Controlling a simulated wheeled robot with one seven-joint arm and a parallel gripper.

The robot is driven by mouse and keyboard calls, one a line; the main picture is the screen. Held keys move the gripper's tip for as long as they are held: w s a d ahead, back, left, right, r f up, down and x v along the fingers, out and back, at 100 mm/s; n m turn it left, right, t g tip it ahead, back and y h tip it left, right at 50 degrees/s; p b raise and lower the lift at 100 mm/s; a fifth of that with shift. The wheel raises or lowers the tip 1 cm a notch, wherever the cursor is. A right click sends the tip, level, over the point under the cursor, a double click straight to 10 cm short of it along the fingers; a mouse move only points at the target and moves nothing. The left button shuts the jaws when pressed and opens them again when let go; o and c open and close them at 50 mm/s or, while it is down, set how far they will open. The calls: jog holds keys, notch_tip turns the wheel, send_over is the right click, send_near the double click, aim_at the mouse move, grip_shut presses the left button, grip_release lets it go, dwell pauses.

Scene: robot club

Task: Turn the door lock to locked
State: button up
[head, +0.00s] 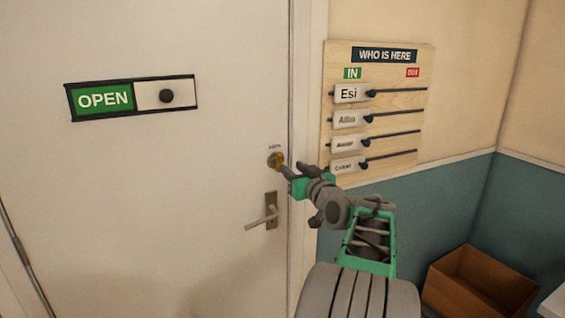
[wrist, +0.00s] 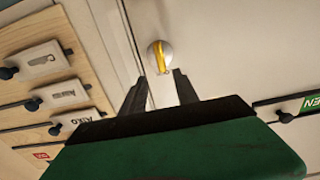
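The door lock (head: 275,160) is a small round fitting with a yellow thumb-turn on the white door (head: 220,200), above the lever handle (head: 262,216). In the wrist view the lock (wrist: 160,56) is a pale disc with a yellow bar across it. My gripper (head: 285,172) reaches to the lock from the lower right. In the wrist view its two dark fingers (wrist: 160,88) stand apart, with a gap between them, just short of the turn. I see nothing held between them; whether a fingertip touches the turn I cannot tell.
An OPEN slider sign (head: 131,98) is on the door to the left. A WHO IS HERE board (head: 376,110) with several name sliders hangs on the wall close right of the door frame. A cardboard box (head: 480,285) stands at the lower right.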

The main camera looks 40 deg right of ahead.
aim_at(281, 159)
jog(key=p+x, duration=0.1)
jog(key=x, duration=0.6)
jog(key=shift+w+a+f+p, duration=0.1)
jog(key=shift+p, duration=0.3)
grip_shut()
